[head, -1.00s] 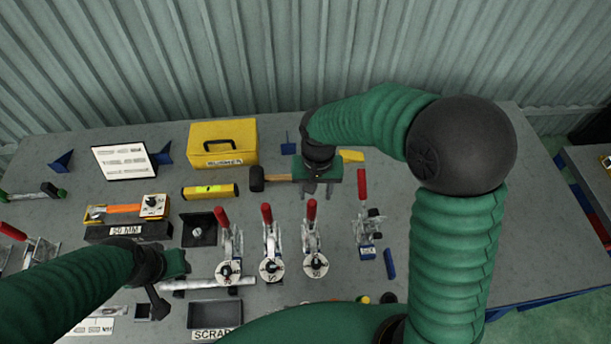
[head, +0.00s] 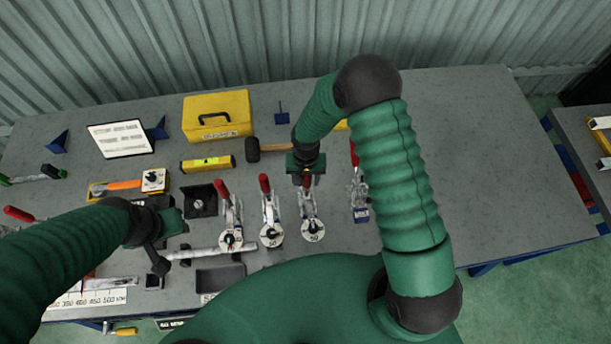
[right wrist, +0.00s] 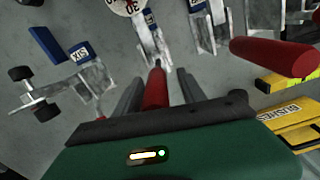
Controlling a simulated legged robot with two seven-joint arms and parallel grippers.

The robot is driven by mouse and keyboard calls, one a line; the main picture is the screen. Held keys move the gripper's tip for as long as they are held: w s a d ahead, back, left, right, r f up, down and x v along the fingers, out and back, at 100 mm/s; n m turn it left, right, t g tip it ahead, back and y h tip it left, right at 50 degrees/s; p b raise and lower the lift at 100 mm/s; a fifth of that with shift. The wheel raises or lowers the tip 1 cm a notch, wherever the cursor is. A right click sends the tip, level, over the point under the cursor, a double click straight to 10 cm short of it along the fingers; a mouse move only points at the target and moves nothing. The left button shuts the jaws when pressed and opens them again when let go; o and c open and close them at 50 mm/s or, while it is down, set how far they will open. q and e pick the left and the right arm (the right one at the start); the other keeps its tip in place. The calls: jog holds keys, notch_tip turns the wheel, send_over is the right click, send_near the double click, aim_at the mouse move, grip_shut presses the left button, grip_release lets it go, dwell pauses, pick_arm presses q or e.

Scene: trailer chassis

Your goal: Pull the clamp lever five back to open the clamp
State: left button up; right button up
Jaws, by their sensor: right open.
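The clamp next to the one marked SIX stands upright on the bench, with a round dial plate (head: 312,230) and a red lever (right wrist: 155,90). I take it as clamp five, though its own number is not readable. My right gripper (head: 306,178) is over this lever and points down. In the right wrist view its open fingers (right wrist: 158,84) stand on either side of the red grip, with gaps beside it. In the head view the gripper hides much of the lever. My left gripper (head: 160,255) hangs over the left of the bench; its jaws are unclear.
Two similar red-lever clamps (head: 269,220) (head: 230,222) stand to the left. Clamp SIX (head: 360,205) is close on the right, partly behind my arm. A mallet (head: 252,150), a yellow level (head: 207,165) and a yellow box (head: 218,115) lie behind.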

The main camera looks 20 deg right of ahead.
jog(key=shift+s, duration=0.4)
jog(key=shift+w+d+f, duration=0.25)
jog(key=shift+w, duration=0.1)
jog(key=c, duration=0.6)
jog(key=shift+a+r, duration=0.1)
grip_shut()
